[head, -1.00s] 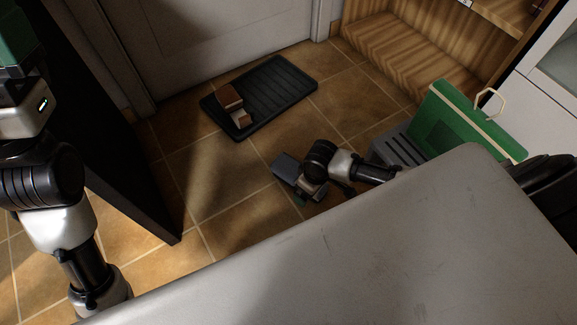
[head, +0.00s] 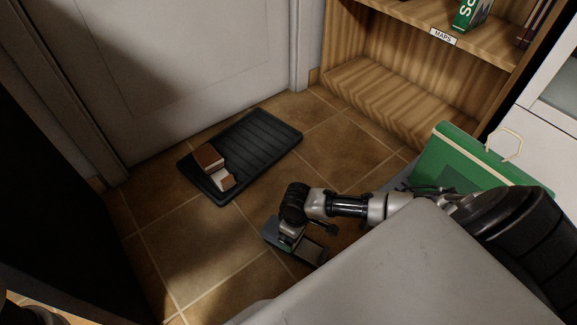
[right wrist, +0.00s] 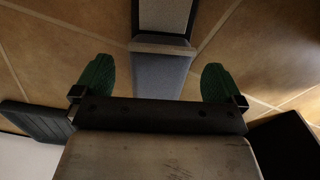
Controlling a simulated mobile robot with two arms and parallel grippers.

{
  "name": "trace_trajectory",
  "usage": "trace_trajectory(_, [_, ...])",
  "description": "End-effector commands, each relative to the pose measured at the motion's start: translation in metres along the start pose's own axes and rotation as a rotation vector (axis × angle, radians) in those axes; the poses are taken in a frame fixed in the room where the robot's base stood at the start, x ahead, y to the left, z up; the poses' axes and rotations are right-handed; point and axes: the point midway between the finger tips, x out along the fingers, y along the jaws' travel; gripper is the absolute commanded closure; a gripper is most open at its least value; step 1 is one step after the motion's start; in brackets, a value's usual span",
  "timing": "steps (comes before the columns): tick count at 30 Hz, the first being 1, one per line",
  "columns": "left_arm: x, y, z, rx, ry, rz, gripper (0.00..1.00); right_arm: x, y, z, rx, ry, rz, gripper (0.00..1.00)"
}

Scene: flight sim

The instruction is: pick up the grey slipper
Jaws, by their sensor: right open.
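The grey slipper (head: 311,250) lies on the tiled floor in the head view, partly covered by my right gripper (head: 290,238). In the right wrist view the slipper (right wrist: 161,75) has a blue-grey upper and a lighter grey insole beyond it. My right gripper (right wrist: 157,80) is open, with one green fingertip on each side of the slipper. A gap shows between each finger and the slipper. I cannot tell how high the fingers are above the floor. My left gripper is not in view.
A black ribbed tray (head: 262,139) near the door (head: 200,60) holds a brown-and-white item (head: 212,165). A green folder-like object (head: 470,160) stands at right, before a wooden shelf (head: 400,105). A grey surface (head: 400,265) fills the lower right. Floor between tray and slipper is clear.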

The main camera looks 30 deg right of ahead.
Motion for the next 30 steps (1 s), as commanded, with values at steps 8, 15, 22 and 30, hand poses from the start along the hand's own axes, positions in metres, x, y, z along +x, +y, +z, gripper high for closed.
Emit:
trace_trajectory(8, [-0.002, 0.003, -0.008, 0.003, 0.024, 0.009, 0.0, 0.013, -0.001, -0.002, -0.001, 0.001, 0.0, 0.0])
trace_trajectory(15, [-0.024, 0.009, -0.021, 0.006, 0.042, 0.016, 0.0, 0.04, -0.002, -0.006, -0.002, 0.0, 0.0, 0.0])
trace_trajectory(22, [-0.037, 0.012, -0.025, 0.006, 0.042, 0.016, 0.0, 0.055, -0.002, -0.006, 0.0, 0.001, 0.001, 0.0])
trace_trajectory(30, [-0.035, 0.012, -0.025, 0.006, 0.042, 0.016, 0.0, 0.054, -0.002, -0.006, 0.0, 0.0, 0.001, 0.09])
